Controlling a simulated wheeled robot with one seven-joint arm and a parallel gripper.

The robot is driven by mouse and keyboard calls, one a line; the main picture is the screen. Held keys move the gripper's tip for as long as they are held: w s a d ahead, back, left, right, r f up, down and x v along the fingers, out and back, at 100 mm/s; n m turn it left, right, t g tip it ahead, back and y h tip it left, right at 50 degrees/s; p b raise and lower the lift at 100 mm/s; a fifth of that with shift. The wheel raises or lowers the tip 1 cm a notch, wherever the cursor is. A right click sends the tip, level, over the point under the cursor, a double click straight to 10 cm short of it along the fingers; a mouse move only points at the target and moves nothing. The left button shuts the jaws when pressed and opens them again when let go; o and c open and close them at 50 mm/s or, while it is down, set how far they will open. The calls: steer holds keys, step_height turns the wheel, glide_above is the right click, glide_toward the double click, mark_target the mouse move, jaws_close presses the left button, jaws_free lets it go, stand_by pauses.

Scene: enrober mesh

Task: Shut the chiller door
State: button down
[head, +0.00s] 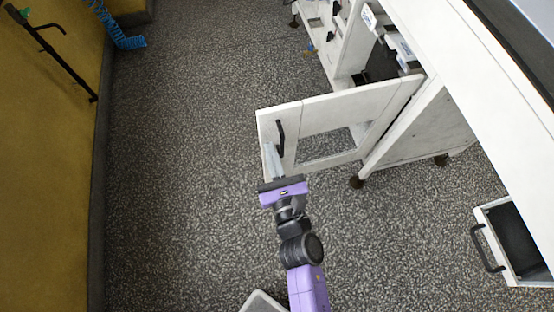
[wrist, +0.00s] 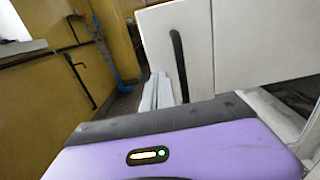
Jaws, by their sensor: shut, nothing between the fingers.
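The chiller door (head: 330,112) is a white panel with a window opening and a black bar handle (head: 280,138) near its free left edge. It stands open, swung out from the white cabinet (head: 425,125) at right. My gripper (head: 272,160) is at the free-edge end of the door, its pale fingers together and empty, beside the handle's lower end. In the wrist view the fingers (wrist: 158,92) lie just left of the handle (wrist: 179,65) and overlap the door's edge (wrist: 195,30). I cannot tell whether they touch the door.
An open drawer (head: 480,222) with a black handle juts out at lower right. A yellow wall or cabinet (head: 50,150) with a black bar runs along the left. A blue coiled hose (head: 118,30) hangs at top left. Speckled floor between is clear.

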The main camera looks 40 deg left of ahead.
steer(key=shift+x, duration=1.1)
steer(key=shift+w+a+b, duration=0.1)
steer(key=shift+b, duration=0.2)
